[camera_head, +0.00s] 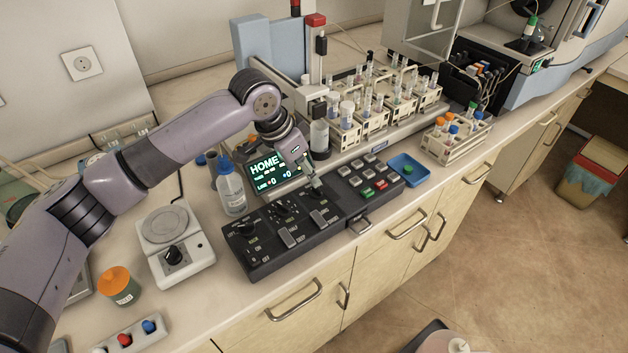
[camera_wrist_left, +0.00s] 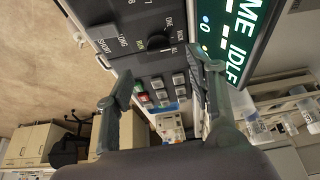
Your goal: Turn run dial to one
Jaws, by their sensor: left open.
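The black control panel (camera_head: 283,250) lies on the bench with several dials, rocker switches and buttons. The run dial (camera_wrist_left: 153,19) is a black round knob, seen near the top of the left wrist view, with the words ONE, RACK and ALL beside it. In the head view my gripper covers the dial's area. My left gripper (camera_head: 314,184) is over the panel, beside the lit screen. In the left wrist view its two fingers (camera_wrist_left: 164,75) are spread with nothing between them, apart from the dial. My right gripper is in neither view.
The lit screen (camera_head: 266,171) reading HOME stands just behind the panel. A clear bottle (camera_head: 231,190) is left of it. Tube racks (camera_head: 372,118) stand behind, and a blue tray (camera_head: 409,169) lies to the right. A hotplate (camera_head: 175,246) is at left.

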